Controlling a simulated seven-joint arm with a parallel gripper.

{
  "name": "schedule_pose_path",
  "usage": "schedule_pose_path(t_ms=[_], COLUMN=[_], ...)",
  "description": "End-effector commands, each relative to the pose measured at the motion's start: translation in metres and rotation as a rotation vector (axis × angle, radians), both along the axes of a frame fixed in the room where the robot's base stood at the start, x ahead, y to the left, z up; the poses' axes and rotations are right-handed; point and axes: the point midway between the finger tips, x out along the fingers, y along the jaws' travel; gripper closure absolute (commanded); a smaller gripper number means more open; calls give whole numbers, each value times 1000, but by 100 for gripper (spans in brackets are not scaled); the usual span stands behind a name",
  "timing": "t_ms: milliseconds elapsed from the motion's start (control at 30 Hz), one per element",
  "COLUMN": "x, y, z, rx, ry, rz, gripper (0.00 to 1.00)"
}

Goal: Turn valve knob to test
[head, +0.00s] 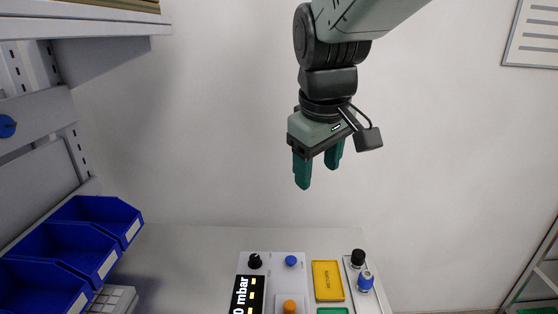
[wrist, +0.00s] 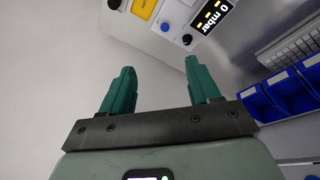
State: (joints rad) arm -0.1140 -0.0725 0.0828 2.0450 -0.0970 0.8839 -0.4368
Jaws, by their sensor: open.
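My gripper (head: 318,177) hangs in the air above the bench in the head view, fingers pointing down and apart, with nothing between them. The wrist view shows the same open fingers (wrist: 160,64). Below stands a white test panel (head: 273,258). It carries a black knob (head: 255,261) at its back left, a blue round part (head: 291,261) to its right and an orange round part (head: 290,306) at the front. I cannot tell which is the valve knob, and no "test" label is readable. The black knob (wrist: 187,39) also shows in the wrist view. The gripper touches none of them.
A display reading "0 mbar" (head: 246,296) sits left on the panel. Right of it are a yellow tray (head: 327,281) and a holder with a black-topped part (head: 358,258) and a blue-topped part (head: 365,281). Blue bins (head: 64,250) stand left. Air around the gripper is free.

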Motion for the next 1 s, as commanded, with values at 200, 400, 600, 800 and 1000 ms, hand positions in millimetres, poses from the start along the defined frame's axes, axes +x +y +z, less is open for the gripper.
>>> schedule_pose_path(t_ms=[200,400,600,800,1000], x=[81,134,159,165,164], y=[47,92,126,140,141], z=[-67,-152,-234,-272,-294], rx=[-72,-104,-111,-109,-109], ry=[111,200,263,287,292], rz=[304,574,784,874,882], gripper=[39,39,39,39,39])
